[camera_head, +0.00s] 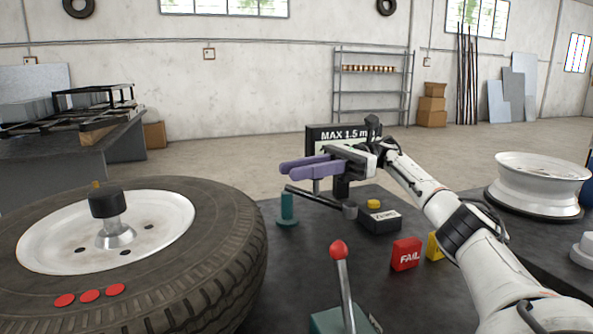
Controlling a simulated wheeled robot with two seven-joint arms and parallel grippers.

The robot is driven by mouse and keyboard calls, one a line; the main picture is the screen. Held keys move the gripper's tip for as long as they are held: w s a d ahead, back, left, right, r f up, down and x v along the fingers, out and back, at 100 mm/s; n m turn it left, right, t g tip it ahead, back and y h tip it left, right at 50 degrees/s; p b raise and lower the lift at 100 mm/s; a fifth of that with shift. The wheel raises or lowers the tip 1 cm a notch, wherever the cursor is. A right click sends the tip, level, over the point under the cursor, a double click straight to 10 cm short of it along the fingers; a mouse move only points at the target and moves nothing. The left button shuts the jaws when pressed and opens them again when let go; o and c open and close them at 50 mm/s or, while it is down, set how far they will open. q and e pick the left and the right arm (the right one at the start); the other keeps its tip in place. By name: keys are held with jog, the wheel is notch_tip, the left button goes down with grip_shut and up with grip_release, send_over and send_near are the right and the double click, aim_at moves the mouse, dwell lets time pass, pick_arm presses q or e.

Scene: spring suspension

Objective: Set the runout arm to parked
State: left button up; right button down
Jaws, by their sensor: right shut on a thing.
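The runout arm (327,201) is a dark rod above the dark bench top, running from a pivot at its right end to a free end at the left. That free end is at the teal post (287,209); I cannot tell whether they touch. My right gripper (300,168), with purple fingers, is above the rod and shut on a short upright grip on it, mostly hidden by the fingers. My left gripper is not in view.
A tyre on a white rim (175,240) fills the left. A red-knobbed lever (341,270) stands in front. A black box with a yellow button (374,204), a red FAIL block (406,254) and a yellow block (435,246) are to the right. A "MAX 1.5" sign (343,135) is behind.

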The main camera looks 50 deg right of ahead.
jog(key=c, duration=1.5)
grip_release()
jog(key=shift+d, duration=0.2)
jog(key=shift+o, duration=0.2)
jog(key=shift+a, duration=0.1)
jog(key=shift+r, duration=0.1)
notch_tip(320, 180, up, 10)
jog(key=p, duration=0.2)
jog(key=shift+p, duration=0.4)
